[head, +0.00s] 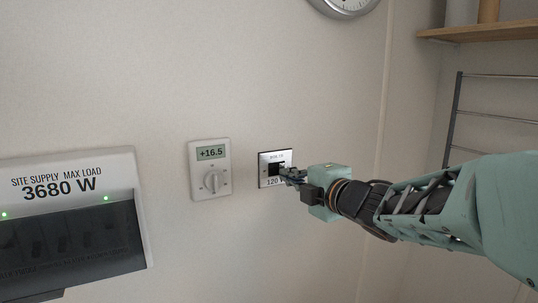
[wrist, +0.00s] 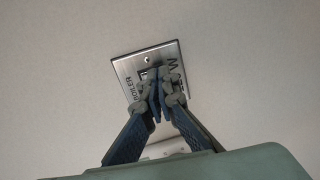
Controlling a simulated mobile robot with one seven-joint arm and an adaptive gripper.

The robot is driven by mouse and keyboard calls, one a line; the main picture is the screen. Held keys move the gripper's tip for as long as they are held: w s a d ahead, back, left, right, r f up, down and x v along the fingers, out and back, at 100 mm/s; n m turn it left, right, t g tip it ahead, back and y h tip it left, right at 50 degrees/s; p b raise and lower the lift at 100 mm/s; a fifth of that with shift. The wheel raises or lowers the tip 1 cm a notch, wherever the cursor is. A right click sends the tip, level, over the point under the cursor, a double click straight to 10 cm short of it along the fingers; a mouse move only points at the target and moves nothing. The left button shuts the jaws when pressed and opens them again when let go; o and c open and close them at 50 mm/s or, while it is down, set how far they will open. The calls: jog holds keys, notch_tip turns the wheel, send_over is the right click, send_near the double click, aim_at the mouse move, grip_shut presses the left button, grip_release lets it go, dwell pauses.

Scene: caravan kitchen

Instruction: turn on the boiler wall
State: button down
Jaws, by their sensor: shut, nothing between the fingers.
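The boiler wall switch is a small metal plate (head: 264,158) with a black part in its middle and printed lettering, fixed on the wall right of the thermostat. It also shows in the wrist view (wrist: 127,67), with "BOILER" on one side. My gripper (head: 286,173) is shut and empty, its fingertips at the front of the plate, over its middle and right part. In the wrist view the closed fingertips (wrist: 158,90) cover most of the switch's middle. I cannot tell whether they touch it or which way the switch is set.
A thermostat (head: 210,190) reading +16.5, with a round knob, is just left of the switch. A supply box (head: 120,180) marked 3680 W with green lights is farther left. A clock (head: 345,5), a shelf (head: 485,32) and a metal rack (head: 495,118) are above and right.

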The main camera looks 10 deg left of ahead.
dwell(0.3)
jog(key=b, duration=0.3)
jog(key=shift+w+a+r+t+y, duration=0.1)
jog(key=shift+w+a+t+y, duration=0.05)
jog(key=shift+t+y, duration=0.15)
